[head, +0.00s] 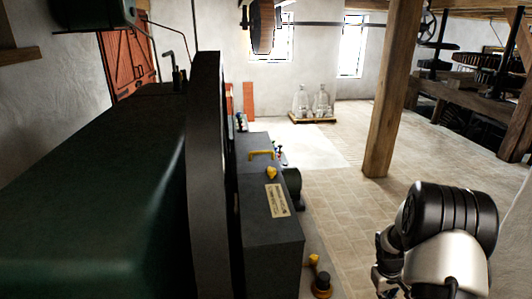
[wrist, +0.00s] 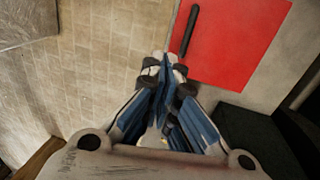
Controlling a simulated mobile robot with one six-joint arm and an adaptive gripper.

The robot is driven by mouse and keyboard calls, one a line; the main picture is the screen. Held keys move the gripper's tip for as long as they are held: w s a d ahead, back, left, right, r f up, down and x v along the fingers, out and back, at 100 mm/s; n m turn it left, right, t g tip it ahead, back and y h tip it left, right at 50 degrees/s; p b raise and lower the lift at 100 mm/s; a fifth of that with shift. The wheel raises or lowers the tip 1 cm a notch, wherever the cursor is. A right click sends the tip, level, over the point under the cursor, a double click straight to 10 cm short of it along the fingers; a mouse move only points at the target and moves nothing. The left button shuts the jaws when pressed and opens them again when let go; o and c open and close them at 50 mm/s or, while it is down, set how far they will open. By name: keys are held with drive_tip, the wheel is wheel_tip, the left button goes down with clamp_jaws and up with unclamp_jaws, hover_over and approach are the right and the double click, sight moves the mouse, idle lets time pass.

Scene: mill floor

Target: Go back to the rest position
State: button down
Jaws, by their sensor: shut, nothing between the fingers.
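My gripper (wrist: 163,72) is in the wrist view, its two fingers together and nothing between them. It hangs above the brick floor, with its fingertips near the left edge of a red panel (wrist: 235,50). In the head view part of my arm shows at the lower right, and the fingertips cannot be made out there.
A large dark green machine (head: 90,190) with a black wheel rim (head: 207,170) fills the left. A dark box (head: 268,215) with a yellow handle adjoins it. A wooden post (head: 394,90) stands right of centre. Glass vessels (head: 301,102) stand at the back. Brick floor (head: 340,205) lies open between.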

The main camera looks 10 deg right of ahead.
drive_tip(key=s+a+r+t+b, duration=0.1)
drive_tip(key=s+a+r+b, duration=0.25)
drive_tip(key=a+r, duration=0.45)
drive_tip(key=s+a+r+t+b, duration=0.15)
drive_tip(key=a+r+b, duration=0.25)
drive_tip(key=a+r, duration=0.4)
drive_tip(key=s+a+t+y+b, duration=0.1)
drive_tip(key=s+a+b, duration=0.2)
drive_tip(key=s, duration=0.6)
drive_tip(key=s+a+t+y+b, duration=0.1)
drive_tip(key=s+a+b, duration=0.3)
drive_tip(key=s+a, duration=0.4)
drive_tip(key=shift+s+a, duration=0.25)
drive_tip(key=shift+s, duration=0.75)
